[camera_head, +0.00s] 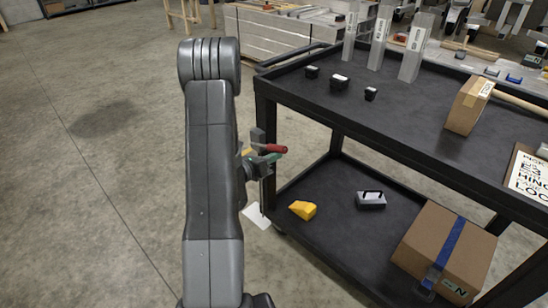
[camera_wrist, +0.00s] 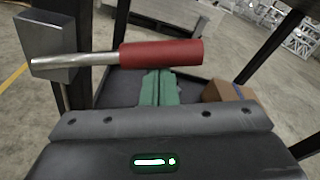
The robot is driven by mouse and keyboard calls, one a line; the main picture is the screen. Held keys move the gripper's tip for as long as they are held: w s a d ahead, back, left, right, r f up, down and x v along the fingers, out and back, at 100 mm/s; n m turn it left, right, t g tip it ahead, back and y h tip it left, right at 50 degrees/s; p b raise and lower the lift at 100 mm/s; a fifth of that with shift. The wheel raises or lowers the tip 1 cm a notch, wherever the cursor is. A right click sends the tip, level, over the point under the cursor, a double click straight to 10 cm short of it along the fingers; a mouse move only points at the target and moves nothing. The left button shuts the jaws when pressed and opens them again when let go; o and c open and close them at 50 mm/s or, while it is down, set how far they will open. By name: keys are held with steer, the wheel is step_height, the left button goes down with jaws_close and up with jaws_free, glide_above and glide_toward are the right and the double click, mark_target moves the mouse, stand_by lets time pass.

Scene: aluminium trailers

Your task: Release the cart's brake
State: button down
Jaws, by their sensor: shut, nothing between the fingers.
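The cart (camera_head: 345,135) is black with two shelves and fills the right of the head view. Its brake lever has a red grip (camera_head: 276,148) on a metal rod. In the wrist view the red grip (camera_wrist: 162,53) lies nearly level, and its rod runs left into a grey bracket (camera_wrist: 58,48) by a dark post. My gripper (camera_wrist: 158,75) has green fingers, shut with nothing between them. The fingertips end at the lower edge of the red grip; I cannot tell whether they touch it. In the head view my arm hides part of the gripper and bracket.
The top shelf holds small black items (camera_head: 339,82), grey upright blocks (camera_head: 381,38) and a cardboard box (camera_head: 467,105). The lower shelf holds a yellow wedge (camera_head: 302,210), a grey item (camera_head: 371,200) and a taped box (camera_head: 446,252). The floor (camera_head: 90,180) at left is clear.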

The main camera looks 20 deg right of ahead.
steer(key=shift+w+a+r+n+p, duration=0.15)
steer(key=shift+r+n+p, duration=0.15)
steer(key=shift+r+p, duration=0.25)
steer(key=shift+w+d+r+n+p, duration=0.15)
steer(key=shift+r+n+p, duration=0.15)
steer(key=shift+r+p, duration=0.2)
steer(key=w+a+r+n+g+h+p, duration=0.1)
steer(key=w+a+r+n+p, duration=0.3)
steer(key=w+r+n+p, duration=0.4)
steer(key=shift+w+n+h+p, duration=0.3)
steer(key=shift+w+n+p, duration=0.5)
steer(key=shift+p, duration=1.05)
steer(key=shift+s, duration=0.1)
